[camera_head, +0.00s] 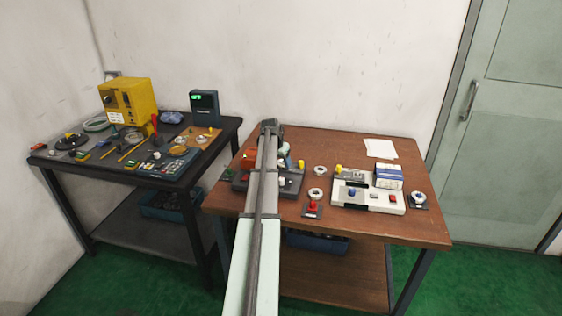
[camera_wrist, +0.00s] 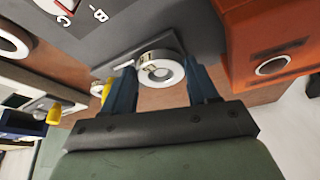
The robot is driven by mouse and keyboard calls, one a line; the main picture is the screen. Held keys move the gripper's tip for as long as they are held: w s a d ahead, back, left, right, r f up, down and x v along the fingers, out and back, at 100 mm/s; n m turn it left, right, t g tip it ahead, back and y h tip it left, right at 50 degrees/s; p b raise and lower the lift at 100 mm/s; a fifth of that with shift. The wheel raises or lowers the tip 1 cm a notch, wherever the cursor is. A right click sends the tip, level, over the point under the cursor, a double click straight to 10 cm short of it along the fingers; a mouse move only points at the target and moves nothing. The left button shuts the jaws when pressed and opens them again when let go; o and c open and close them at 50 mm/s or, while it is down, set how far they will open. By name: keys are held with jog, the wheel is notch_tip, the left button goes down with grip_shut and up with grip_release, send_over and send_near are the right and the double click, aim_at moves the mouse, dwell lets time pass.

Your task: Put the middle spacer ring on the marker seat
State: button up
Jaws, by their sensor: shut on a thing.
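In the wrist view my gripper (camera_wrist: 162,72) has its two blue fingers on either side of a white spacer ring (camera_wrist: 176,77), shut on it. The ring has dark lettering on its side and lies over a small grey plate (camera_wrist: 117,66); I cannot tell whether it touches it. In the head view my arm hides the fingers and the held ring. Other pale rings show there: one at the back (camera_head: 320,170), one (camera_head: 317,195) by a red knob, and one (camera_head: 418,198) on a dark plate at the right. I cannot tell which place is the marker seat.
An orange block (camera_wrist: 273,45) stands close right of the fingers in the wrist view. A white panel (camera_head: 368,195) with knobs and a blue-white box (camera_head: 388,177) sit on the brown table (camera_head: 400,225). Paper (camera_head: 380,148) lies behind. A cluttered black table (camera_head: 60,158) is at left.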

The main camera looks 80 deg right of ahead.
jog(key=o, duration=1.3)
jog(key=shift+r, duration=0.1)
jog(key=shift+r, duration=3.65)
